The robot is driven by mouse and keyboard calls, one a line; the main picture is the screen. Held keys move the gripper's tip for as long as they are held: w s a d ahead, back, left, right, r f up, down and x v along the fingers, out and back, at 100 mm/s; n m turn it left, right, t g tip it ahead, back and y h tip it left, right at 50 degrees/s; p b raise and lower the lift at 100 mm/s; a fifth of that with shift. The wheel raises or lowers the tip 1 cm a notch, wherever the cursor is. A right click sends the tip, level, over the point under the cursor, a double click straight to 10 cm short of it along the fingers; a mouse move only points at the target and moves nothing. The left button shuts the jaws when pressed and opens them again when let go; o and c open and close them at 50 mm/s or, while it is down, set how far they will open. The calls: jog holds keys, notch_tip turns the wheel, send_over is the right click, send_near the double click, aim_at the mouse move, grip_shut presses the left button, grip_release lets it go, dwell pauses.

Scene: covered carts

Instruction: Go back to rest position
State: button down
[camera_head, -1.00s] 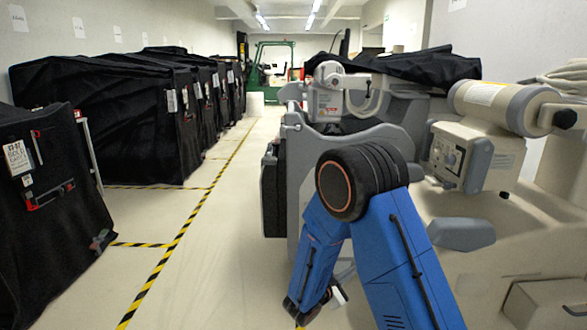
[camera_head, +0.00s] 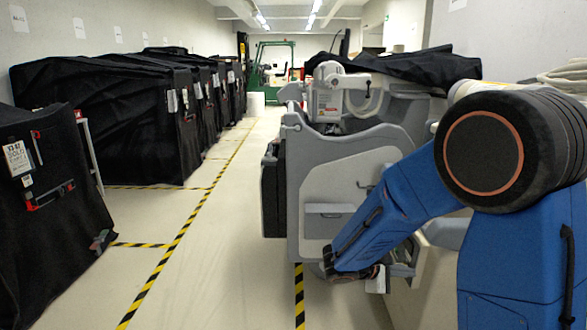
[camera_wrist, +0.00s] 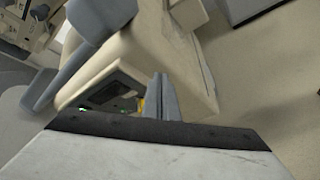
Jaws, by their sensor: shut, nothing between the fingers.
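My gripper (camera_wrist: 161,95) shows in the wrist view as two grey fingers standing close together, shut and empty. In the head view, my gripper (camera_head: 377,282) is a small, partly hidden shape at the lower end of my blue arm. It is in front of a grey wheeled machine (camera_head: 338,190); I cannot tell how close it is to the machine. My arm is bent, with its large black joint at the right and its forearm sloping down to the left.
Black covered carts (camera_head: 100,120) line the left wall. A cream machine body (camera_wrist: 150,50) lies beyond my fingers in the wrist view. A green forklift (camera_head: 272,65) stands far back. The aisle floor (camera_head: 215,270) with yellow-black tape is clear.

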jog(key=s+d+r+m+g+y, duration=0.2)
jog(key=s+r+m+y, duration=0.1)
jog(key=s, duration=0.5)
jog(key=s+d+r+m+g+y, duration=0.1)
jog(key=s+d+r+m+y, duration=0.15)
jog(key=s, duration=0.65)
jog(key=s+a+r+m+t+y, duration=0.3)
jog(key=s+a+m+y, duration=0.3)
jog(key=s, duration=0.6)
jog(key=a+r+y, duration=0.1)
jog(key=a, duration=0.1)
jog(key=shift+s+a+r+t, duration=0.2)
jog(key=shift+a+t, duration=0.1)
jog(key=shift+a, duration=0.1)
